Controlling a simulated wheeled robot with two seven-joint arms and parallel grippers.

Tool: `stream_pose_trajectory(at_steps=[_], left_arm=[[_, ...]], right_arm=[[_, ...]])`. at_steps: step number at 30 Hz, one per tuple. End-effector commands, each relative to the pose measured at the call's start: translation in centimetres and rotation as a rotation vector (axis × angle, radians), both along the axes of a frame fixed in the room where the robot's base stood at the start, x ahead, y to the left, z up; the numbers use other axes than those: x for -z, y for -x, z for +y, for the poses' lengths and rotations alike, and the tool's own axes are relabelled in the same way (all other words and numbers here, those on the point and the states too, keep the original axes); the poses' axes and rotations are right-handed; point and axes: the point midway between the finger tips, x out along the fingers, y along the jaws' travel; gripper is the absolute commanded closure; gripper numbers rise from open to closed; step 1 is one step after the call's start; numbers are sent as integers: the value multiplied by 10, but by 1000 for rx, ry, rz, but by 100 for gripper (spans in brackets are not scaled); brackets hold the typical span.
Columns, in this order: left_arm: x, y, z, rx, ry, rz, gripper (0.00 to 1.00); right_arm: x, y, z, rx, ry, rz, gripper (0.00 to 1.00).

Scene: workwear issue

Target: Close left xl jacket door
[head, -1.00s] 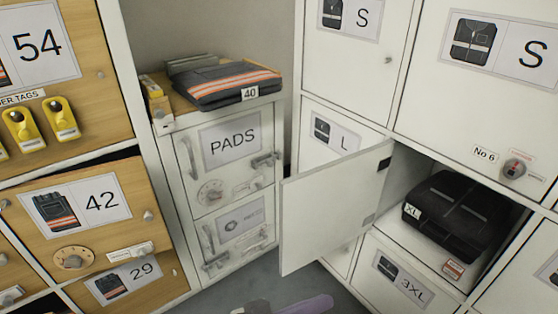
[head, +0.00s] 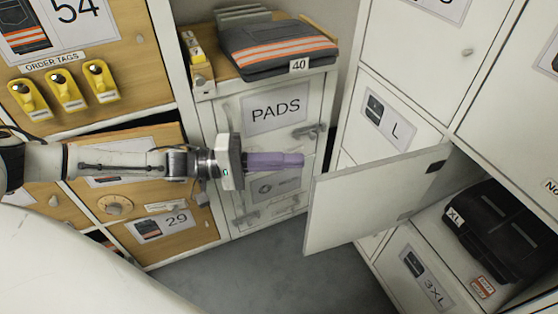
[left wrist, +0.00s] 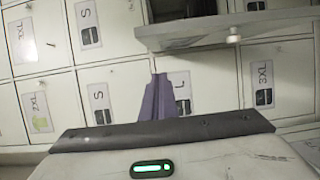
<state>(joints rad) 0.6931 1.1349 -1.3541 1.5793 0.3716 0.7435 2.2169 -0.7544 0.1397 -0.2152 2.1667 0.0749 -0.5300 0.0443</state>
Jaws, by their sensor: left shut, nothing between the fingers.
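The XL jacket door (head: 368,196) is a white door that stands open, swung out from its compartment in the right-hand locker. A dark folded jacket with an XL tag (head: 500,232) lies inside the open compartment. My left gripper (head: 302,160) has purple fingers that are shut and empty. In the head view its tips are just left of the door's free edge; I cannot tell whether they touch it. In the left wrist view the purple fingers (left wrist: 157,97) point toward the lockers, and the open door (left wrist: 225,30) shows above them, edge-on with a round knob. My right gripper is not in view.
The closed L door (head: 395,112) and 3XL door (head: 420,272) are beside and below the opening. A PADS cabinet (head: 228,120) with a folded garment (head: 280,45) on top stands behind my left gripper. Wooden doors (head: 140,213) are at left. Grey floor (head: 275,270) is clear.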

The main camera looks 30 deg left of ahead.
Motion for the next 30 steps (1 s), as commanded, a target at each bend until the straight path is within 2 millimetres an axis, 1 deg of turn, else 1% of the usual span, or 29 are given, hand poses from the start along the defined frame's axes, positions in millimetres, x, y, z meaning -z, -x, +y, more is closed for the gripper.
stream_pose_trajectory(at_steps=[1, 7, 9, 12, 18, 30], left_arm=[[1, -6, -12, 4, 4, -3, 100], [1, -27, -47, 3, 2, -3, 100], [2, -14, -54, 2, 2, 3, 100], [1, -5, -63, 1, 2, 3, 100], [0, 3, -71, 0, -1, -1, 100], [0, 4, -73, 0, -1, -1, 100]], right_arm=[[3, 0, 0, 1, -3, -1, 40], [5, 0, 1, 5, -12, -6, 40], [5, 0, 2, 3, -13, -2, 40], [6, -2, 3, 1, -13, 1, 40], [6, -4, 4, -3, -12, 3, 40], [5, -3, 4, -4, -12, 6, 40]])
